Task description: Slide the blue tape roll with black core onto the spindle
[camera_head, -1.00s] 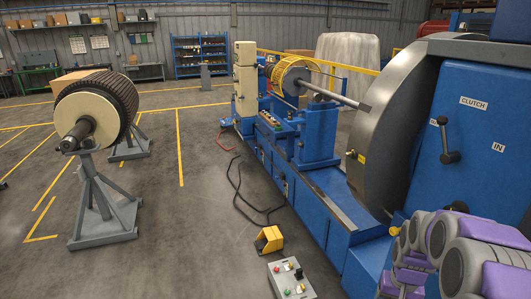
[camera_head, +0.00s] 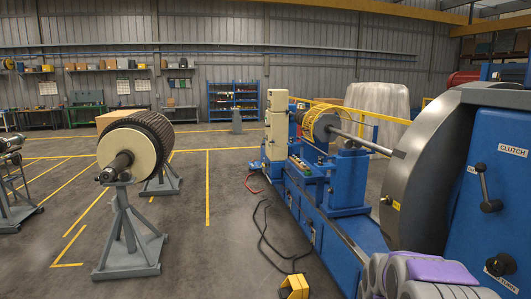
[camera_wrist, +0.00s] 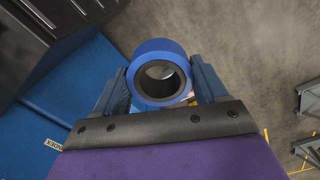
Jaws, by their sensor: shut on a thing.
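The blue tape roll (camera_wrist: 158,49) with its black core (camera_wrist: 143,83) shows in the wrist view. My gripper (camera_wrist: 160,84) is shut on it, with one blue finger on each side. The roll's hole faces the camera and the floor shows through it. In the head view the roll and the gripper are not visible; only my purple and grey arm links show at the lower right. No spindle shows in the wrist view. In the head view, a bare shaft end (camera_head: 115,167) sticks out of the rotor (camera_head: 128,143) on a stand; I cannot tell whether it is the spindle.
A blue machine (camera_head: 345,180) with a long horizontal shaft (camera_head: 362,142) and a large grey disc housing (camera_head: 425,170) fills the right. A yellow pedal (camera_head: 294,287) and black cable lie on the floor. The rotor's grey stand (camera_head: 130,240) is at left.

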